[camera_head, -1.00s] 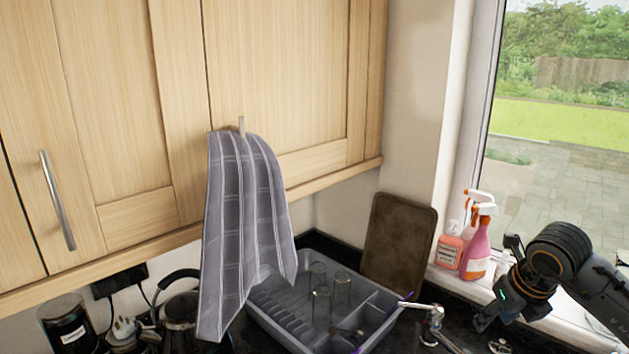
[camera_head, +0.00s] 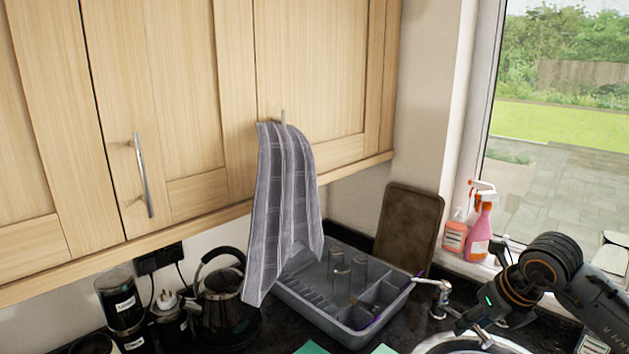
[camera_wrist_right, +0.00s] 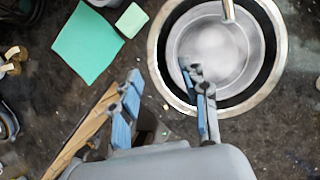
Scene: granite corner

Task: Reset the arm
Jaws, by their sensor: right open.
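My right arm (camera_head: 545,275) comes in from the right in the head view, in front of the window. Its gripper (camera_head: 468,325) points down and left, near the tap (camera_head: 437,290) and above the sink (camera_head: 425,345). In the right wrist view the gripper (camera_wrist_right: 163,98) has its two blue-padded fingers spread apart, with nothing between them. The round sink bowl (camera_wrist_right: 268,75) lies beyond the fingers there. My left gripper is not in view.
A striped towel (camera_head: 285,190) hangs from a cupboard handle. A grey dish rack (camera_head: 320,315) holds several glasses. A green cloth (camera_wrist_right: 88,45) lies beside the sink.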

